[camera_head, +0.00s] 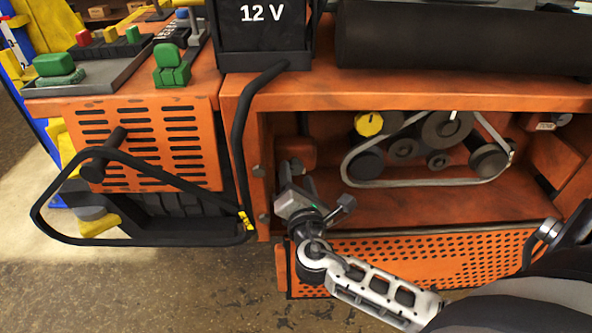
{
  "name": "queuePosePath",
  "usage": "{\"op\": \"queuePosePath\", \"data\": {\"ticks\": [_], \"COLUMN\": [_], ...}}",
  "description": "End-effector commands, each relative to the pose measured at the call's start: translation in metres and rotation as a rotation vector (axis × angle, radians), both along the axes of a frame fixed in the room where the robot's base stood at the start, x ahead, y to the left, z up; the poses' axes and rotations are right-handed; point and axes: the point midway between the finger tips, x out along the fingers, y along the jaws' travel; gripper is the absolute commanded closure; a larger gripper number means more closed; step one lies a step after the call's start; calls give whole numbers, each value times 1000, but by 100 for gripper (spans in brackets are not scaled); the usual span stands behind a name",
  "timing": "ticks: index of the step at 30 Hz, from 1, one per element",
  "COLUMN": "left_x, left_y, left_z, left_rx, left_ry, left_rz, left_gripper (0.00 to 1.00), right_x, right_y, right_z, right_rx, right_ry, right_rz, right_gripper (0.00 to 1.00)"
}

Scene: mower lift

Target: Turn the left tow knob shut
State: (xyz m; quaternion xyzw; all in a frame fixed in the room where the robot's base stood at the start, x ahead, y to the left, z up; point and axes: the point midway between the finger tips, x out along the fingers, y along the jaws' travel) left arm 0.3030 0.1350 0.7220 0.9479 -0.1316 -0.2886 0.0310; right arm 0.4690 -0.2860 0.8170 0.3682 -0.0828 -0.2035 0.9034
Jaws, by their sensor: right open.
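My right gripper (297,180) reaches in from the lower right on a pale grey arm. It is open at the left end of the orange engine bay (410,205), its fingers pointing into the bay. Just beyond the fingers is a small orange block (297,150) on the bay's left side. I cannot make out the left tow knob clearly; the gripper covers part of that area. Two small dark round parts, an upper one (259,171) and a lower one (264,217), stick out of the post left of the gripper. I cannot tell whether the gripper touches anything. My left gripper is not in view.
A belt (420,184) runs around several dark pulleys in the bay, near a yellow cap (369,123). A black tube loop (140,241) hangs at left. A perforated orange panel (440,262) lies below the bay. A 12 V battery (262,35) stands above.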

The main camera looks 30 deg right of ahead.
Motion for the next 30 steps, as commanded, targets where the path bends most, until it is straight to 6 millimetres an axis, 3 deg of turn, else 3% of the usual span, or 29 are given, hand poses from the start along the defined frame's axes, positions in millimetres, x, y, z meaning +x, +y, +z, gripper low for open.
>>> {"op": "queuePosePath", "data": {"ticks": [6, 15, 16, 21, 30], "left_x": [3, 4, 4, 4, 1], "left_y": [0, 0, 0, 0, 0], "left_z": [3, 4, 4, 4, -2], "left_rx": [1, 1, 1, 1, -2], "left_ry": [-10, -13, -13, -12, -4], "left_rz": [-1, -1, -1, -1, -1], "left_gripper": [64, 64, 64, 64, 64], "right_x": [18, 20, 20, 20, 20], "right_y": [-9, -9, -9, -9, -9], "right_z": [0, 0, 0, 0, -2], "right_rx": [0, 1, 1, 1, 23], "right_ry": [0, 0, 0, 0, -13], "right_rz": [0, 0, 1, 1, 1], "right_gripper": [47, 47, 49, 91, 91]}}
